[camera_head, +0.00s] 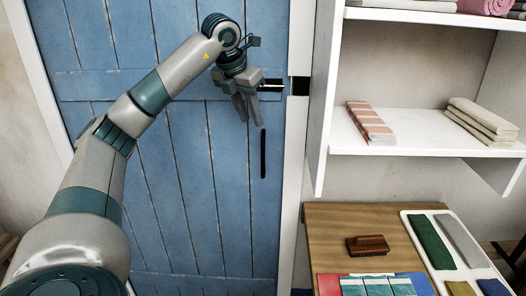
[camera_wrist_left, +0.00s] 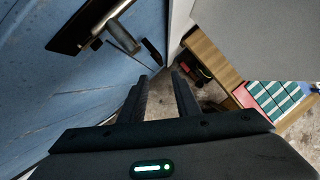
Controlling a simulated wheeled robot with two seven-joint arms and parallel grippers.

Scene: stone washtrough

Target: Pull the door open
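The blue plank door (camera_head: 190,190) fills the left half of the head view. Its right edge lies along the white frame (camera_head: 293,150), and I see no clear gap there. A metal lever on a dark plate (camera_head: 272,86) sits near that edge, partly hidden by my gripper. The lever (camera_wrist_left: 122,36) and its plate (camera_wrist_left: 88,28) show at upper left in the left wrist view. A black vertical bar (camera_head: 263,153) is on the door below. My left gripper (camera_head: 249,118) is beside the lever, fingers down, apart and empty. My right gripper is out of view.
Right of the frame are white shelves (camera_head: 400,145) with folded cloths. Below stands a wooden table (camera_head: 325,225) with a brown brush (camera_head: 368,245), coloured cloths and a white tray (camera_head: 412,232). In the left wrist view, the floor (camera_wrist_left: 215,95) shows beyond the fingers.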

